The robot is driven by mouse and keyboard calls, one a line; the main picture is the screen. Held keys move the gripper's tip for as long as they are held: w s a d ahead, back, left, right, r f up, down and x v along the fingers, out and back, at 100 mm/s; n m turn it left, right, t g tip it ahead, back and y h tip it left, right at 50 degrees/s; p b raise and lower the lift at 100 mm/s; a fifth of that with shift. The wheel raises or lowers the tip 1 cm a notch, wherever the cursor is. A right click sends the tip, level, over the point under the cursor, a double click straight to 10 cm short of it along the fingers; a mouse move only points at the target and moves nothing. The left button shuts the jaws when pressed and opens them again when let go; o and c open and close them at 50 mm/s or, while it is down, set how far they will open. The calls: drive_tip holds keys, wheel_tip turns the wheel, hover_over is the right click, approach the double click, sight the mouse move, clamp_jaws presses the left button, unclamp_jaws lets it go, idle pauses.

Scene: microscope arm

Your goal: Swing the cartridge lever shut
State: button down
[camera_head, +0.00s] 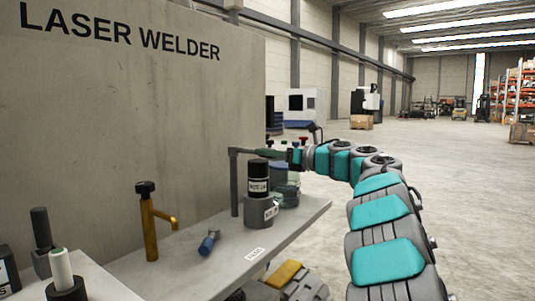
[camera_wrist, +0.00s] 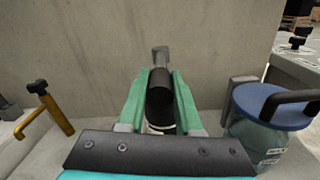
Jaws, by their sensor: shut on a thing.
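The lever (camera_head: 234,182) is a dark grey upright post with an arm at its top, standing at the back of the bench beside the grey wall. In the wrist view its black grip (camera_wrist: 160,100) lies lengthwise between my green fingers, with the grey post top (camera_wrist: 160,56) beyond it. My gripper (camera_head: 268,153) is shut on this grip; it also shows in the wrist view (camera_wrist: 160,98). A black canister (camera_head: 258,178) in a grey cup (camera_head: 260,212) stands in front of the lever and may hide part of it. I cannot make out a cartridge for certain.
A blue-lidded jar (camera_wrist: 270,108) stands close to the right of my fingers. A gold post with a black knob (camera_head: 149,222) stands to the left. A small blue item (camera_head: 208,243) lies on the bench (camera_head: 185,262). The LASER WELDER wall (camera_head: 130,120) rises behind.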

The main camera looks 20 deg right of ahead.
drive_tip(key=shift+r, duration=0.1)
drive_tip(key=c, duration=0.6)
unclamp_jaws()
drive_tip(key=shift+w, duration=0.1)
drive_tip(key=b+v, duration=0.1)
drive_tip(key=v, duration=0.7)
drive_tip(key=shift+w, duration=0.1)
